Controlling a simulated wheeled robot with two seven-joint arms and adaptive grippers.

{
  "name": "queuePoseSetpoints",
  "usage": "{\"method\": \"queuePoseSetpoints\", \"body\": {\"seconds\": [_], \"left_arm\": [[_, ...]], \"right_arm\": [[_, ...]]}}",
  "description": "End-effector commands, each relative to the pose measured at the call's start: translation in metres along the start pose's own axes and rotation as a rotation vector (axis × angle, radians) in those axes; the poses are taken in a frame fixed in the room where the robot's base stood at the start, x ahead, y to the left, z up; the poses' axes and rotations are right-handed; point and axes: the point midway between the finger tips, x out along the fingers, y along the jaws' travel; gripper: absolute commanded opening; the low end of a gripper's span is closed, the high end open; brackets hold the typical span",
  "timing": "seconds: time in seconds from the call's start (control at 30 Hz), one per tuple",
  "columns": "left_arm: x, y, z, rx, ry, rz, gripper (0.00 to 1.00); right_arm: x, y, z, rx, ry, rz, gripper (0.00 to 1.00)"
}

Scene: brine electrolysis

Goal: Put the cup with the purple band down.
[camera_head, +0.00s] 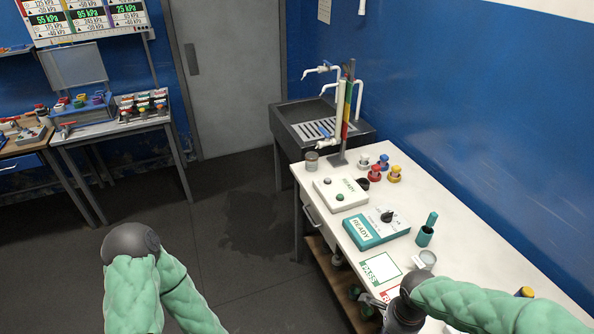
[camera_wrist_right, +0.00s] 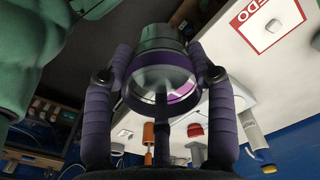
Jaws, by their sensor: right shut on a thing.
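In the head view, my right wrist (camera_head: 402,308) is over the near left edge of the white table (camera_head: 470,245); the cup cannot be made out there. My left arm shows at the lower left of the head view, but its gripper is out of frame.
Near my right wrist lie a green-bordered card (camera_head: 380,269) and a red-bordered card (camera_wrist_right: 270,22), partly hidden in the head view. Several coloured-capped items stand farther back.

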Motion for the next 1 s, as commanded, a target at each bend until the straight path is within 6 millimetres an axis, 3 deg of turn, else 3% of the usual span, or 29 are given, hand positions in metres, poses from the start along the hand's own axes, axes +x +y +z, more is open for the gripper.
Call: {"method": "queuePoseSetpoints", "body": {"seconds": [0.57, 0.77, 1.0], "left_arm": [[0.019, -0.007, -0.001, 0.000, 0.000, 0.000, 0.40], [0.033, -0.012, -0.001, 0.000, 0.000, 0.000, 0.40], [0.059, -0.021, -0.002, 0.000, 0.000, 0.000, 0.40]], "right_arm": [[0.021, -0.026, 0.006, -0.282, 0.000, 0.000, 0.10], [0.039, -0.046, 0.012, -0.496, -0.001, 0.000, 0.10], [0.074, -0.083, 0.026, -0.905, -0.001, 0.000, 0.10]]}}
